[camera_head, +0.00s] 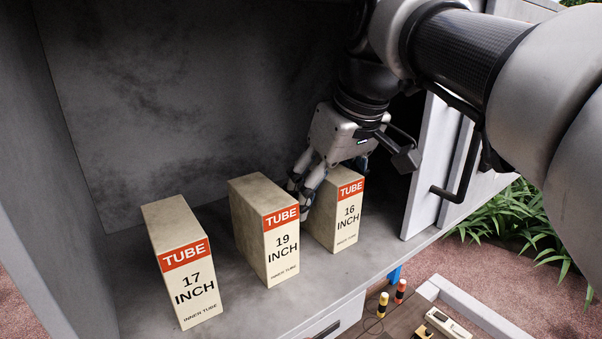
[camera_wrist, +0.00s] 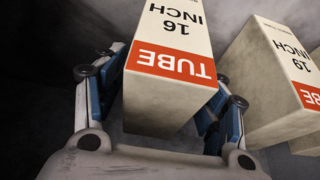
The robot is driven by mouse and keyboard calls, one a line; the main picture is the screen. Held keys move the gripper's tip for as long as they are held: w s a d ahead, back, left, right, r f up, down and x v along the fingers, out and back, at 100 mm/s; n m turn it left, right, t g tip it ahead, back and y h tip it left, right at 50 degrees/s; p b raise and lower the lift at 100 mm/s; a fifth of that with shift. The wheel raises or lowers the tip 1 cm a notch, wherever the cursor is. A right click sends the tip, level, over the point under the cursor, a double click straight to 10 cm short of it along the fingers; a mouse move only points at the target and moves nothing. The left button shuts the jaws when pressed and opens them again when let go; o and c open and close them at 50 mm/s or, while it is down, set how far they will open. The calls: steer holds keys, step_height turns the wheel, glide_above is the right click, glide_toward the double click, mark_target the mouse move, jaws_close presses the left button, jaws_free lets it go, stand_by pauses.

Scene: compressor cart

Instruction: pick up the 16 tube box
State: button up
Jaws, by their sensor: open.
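The 16 inch tube box (camera_head: 345,215) is cream with a red TUBE band and stands upright on the grey shelf, rightmost of three boxes. In the wrist view the 16 inch box (camera_wrist: 172,62) fills the middle of the picture. My gripper (camera_head: 325,190) is at the top of this box, reaching down from above and behind. In the wrist view my gripper's blue-padded fingers (camera_wrist: 160,105) are open, one on each side of the box. I cannot tell if either pad touches it.
The 19 inch box (camera_head: 282,242) stands close on the left, beside my near finger. The 17 inch box (camera_head: 190,268) stands farther left. An open cabinet door (camera_head: 432,165) with a black handle bounds the right side. A drawer with small items (camera_head: 420,320) lies below the shelf.

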steer(key=shift+w+a+f, duration=0.15)
steer(key=shift+w+f, duration=0.4)
steer(key=shift+f, duration=0.1)
steer(key=shift+s+r, duration=0.1)
steer(key=shift+s, duration=0.2)
steer(key=shift+w, duration=0.1)
steer(key=shift+f, duration=0.3)
steer(key=c, duration=1.4)
steer(key=shift+r, duration=0.2)
